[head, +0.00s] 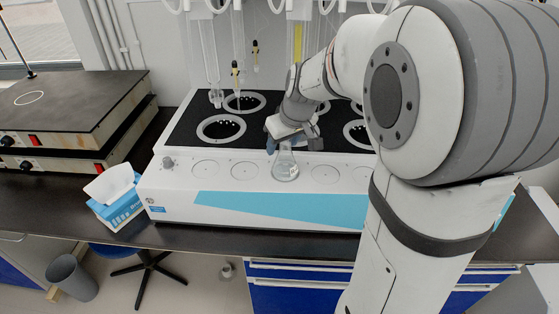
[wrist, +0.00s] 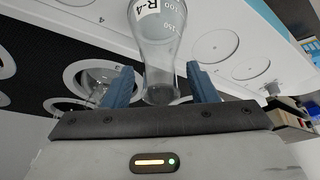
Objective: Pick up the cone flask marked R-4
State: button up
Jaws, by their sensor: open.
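The clear glass cone flask marked R-4 (wrist: 158,40) shows its label and volume marks at the top of the wrist view. In the head view a clear cone flask (head: 285,168) stands upright on the white front ledge of the distiller, at one of its ring marks. My gripper (wrist: 160,85) is open, with one blue finger on each side of the flask's near end; a gap shows at each side. In the head view my gripper (head: 285,136) is just above and behind the flask, around its upper part. The flask's neck is partly hidden there.
The distiller (head: 165,190) has black heating wells (head: 221,128) behind the ledge and glass tubes hanging above. A tissue box (head: 117,200) stands at its left end, and hot plates (head: 70,115) stand further left. The ledge left of the flask is clear.

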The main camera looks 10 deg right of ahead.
grip_shut()
dwell(0.5)
jog(key=shift+r, duration=0.15)
